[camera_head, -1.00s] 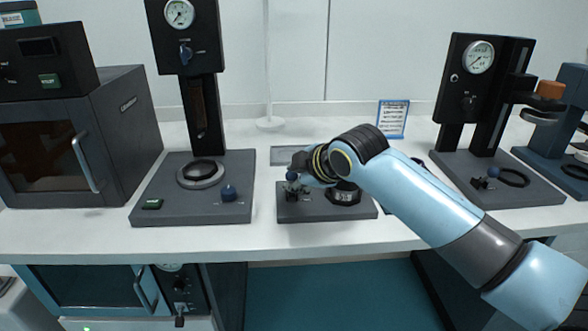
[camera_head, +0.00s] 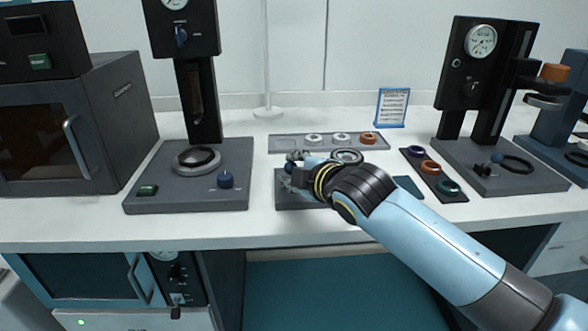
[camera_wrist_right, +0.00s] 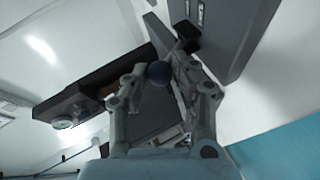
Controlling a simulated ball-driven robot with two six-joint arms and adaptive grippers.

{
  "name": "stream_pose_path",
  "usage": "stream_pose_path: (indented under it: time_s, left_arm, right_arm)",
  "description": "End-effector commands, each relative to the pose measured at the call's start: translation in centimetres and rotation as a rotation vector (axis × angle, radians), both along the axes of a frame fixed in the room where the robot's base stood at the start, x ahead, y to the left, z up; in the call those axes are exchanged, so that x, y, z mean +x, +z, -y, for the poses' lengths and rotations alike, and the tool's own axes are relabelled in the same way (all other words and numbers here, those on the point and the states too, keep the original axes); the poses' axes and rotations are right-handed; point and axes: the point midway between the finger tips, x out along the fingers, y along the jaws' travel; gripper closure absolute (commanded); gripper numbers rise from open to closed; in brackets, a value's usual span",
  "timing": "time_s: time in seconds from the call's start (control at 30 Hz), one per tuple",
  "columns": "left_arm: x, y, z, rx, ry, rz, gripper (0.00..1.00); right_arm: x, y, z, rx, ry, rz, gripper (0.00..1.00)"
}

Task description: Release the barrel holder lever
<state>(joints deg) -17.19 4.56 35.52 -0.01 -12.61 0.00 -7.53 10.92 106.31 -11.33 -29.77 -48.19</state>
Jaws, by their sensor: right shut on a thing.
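The barrel holder is a low grey block (camera_head: 287,201) on the white bench, mostly covered by my right arm. A round dark part with a pale ring (camera_head: 347,156) shows on it, just behind my wrist. My right gripper (camera_head: 292,168) is at the left part of the block. In the right wrist view, the lever's dark blue ball knob (camera_wrist_right: 158,73) sits between the fingers of the right gripper (camera_wrist_right: 157,82), which are shut on it. The lever's stem is mostly hidden. My left gripper is out of view.
Behind the holder lies a grey tray (camera_head: 292,149) with several rings. A dark strip (camera_head: 416,166) with coloured rings is at its right. Presses stand left (camera_head: 185,205) and right (camera_head: 510,180). A thin white pole (camera_head: 266,60) and a small sign (camera_head: 392,107) stand behind.

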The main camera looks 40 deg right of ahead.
Motion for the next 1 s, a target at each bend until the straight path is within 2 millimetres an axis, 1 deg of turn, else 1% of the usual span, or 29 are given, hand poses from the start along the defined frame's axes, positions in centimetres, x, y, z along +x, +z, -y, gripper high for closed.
stream_pose_path:
  time_s: [0.1,0.13,0.3,0.57,0.67,0.77,1.0]
  left_arm:
    - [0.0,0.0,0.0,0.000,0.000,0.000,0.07]
    - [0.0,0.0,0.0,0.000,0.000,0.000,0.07]
    - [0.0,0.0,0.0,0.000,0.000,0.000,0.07]
    - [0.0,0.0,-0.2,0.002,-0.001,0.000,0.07]
    - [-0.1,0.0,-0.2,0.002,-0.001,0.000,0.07]
    - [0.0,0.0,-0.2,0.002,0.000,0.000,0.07]
    - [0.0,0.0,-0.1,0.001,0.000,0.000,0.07]
  right_arm:
    - [-0.1,-0.1,0.0,0.003,0.000,-0.004,1.00]
    - [-0.1,-0.2,0.0,0.003,0.000,-0.004,0.74]
    - [-0.1,-0.2,0.0,0.003,0.000,-0.004,0.52]
    - [-0.1,-0.1,0.0,0.001,0.000,-0.003,0.51]
    - [-0.6,0.0,-0.1,0.002,0.000,-0.004,0.51]
    - [-2.0,0.5,-0.3,0.001,0.001,-0.005,0.51]
    - [-7.0,2.3,-1.1,0.001,0.001,-0.006,0.51]
